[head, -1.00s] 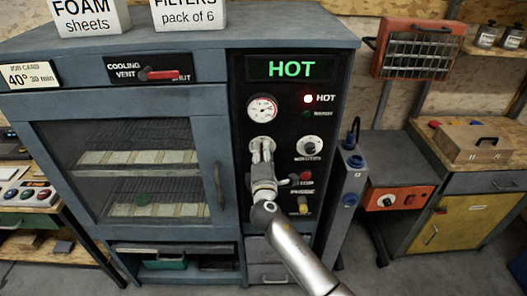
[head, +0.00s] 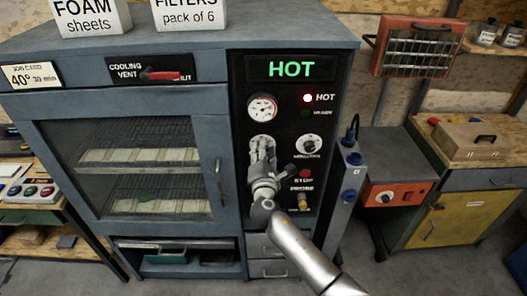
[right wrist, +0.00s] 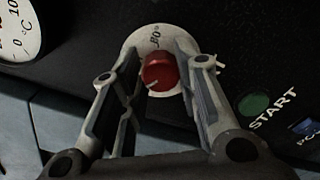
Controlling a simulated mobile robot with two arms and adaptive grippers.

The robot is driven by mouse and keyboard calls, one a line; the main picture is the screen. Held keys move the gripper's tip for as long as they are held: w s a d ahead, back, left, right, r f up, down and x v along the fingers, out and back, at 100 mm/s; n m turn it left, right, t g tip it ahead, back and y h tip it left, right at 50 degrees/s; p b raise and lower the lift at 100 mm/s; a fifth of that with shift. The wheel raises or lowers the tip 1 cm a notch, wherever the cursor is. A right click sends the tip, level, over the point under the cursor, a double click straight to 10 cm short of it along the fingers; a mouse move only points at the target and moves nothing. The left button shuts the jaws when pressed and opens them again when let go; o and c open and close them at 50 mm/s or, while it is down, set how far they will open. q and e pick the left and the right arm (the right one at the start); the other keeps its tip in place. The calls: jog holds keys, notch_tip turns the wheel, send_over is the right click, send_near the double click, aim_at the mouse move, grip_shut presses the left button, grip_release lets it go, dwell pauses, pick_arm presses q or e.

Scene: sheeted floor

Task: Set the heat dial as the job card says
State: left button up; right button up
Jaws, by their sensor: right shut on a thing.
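The job card (head: 30,74) on the oven's top left reads 40°, with a time in minutes too small to read surely. The heat dial shows in the right wrist view as a red knob (right wrist: 160,72) on a pale round plate. A pale mark on the knob points to the lower left; part of the plate's scale is covered. My right gripper (head: 262,146) is at the dial on the black control panel (head: 241,110), its fingers shut on the knob's sides. In the head view the gripper hides the knob. My left gripper is out of view.
The display (head: 291,68) reads HOT and the red HOT lamp (head: 308,98) is lit. A gauge (head: 262,107) sits above the dial, the minutes knob (head: 308,145) to its right. A green START button (right wrist: 254,104) is close to the right finger. The cooling vent lever (head: 160,75) is red.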

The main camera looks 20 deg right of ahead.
jog(key=shift+r, duration=0.1)
jog(key=o, duration=1)
jog(key=v, duration=1.2)
